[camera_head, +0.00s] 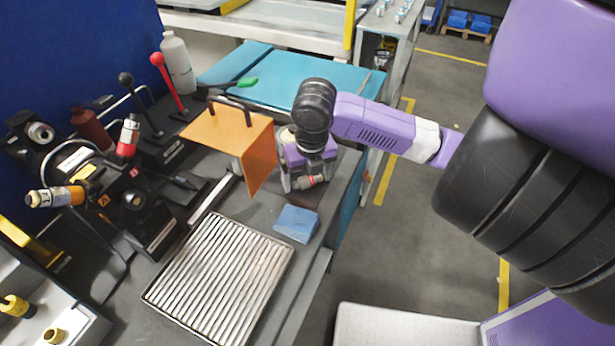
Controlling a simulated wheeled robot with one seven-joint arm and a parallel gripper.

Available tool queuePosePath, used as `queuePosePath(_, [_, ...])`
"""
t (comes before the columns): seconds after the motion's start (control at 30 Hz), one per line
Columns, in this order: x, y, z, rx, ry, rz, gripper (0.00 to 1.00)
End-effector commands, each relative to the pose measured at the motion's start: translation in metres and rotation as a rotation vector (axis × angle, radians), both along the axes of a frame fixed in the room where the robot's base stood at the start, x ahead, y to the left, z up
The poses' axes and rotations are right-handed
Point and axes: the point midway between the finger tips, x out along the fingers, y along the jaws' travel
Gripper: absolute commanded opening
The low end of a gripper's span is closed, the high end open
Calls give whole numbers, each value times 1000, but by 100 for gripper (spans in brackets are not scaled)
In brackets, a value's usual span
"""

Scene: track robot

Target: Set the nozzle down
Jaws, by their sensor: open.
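My gripper (300,184) points down over the bench, right of the orange bent guard (228,130). Its jaws are open. A small silver piece with a red band (313,181), which looks like the nozzle, lies at the fingertips on the right side. I cannot tell whether it touches the fingers or rests fully on the bench. A blue block (296,223) sits on the bench just in front of the gripper. A pale round-topped item (286,135) is partly hidden behind my gripper.
A ribbed metal tray (218,279) lies in front on the grey bench. A black machine with levers (150,217) stands at left, near a grey bottle (178,62). A teal surface (285,75) lies behind. The bench edge is close on the right.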

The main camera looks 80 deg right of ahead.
Motion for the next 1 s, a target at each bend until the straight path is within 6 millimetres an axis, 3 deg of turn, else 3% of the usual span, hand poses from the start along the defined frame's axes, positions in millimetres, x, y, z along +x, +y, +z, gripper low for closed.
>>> queuePosePath(0.17, [-1,1,18,-3,-2,1,88])
queuePosePath(0.6, [-7,12,103,-3,-2,1,88])
queuePosePath(0.8, [-9,15,119,-1,0,1,88])
queuePosePath(1.0, [-9,15,121,-1,-1,0,88])
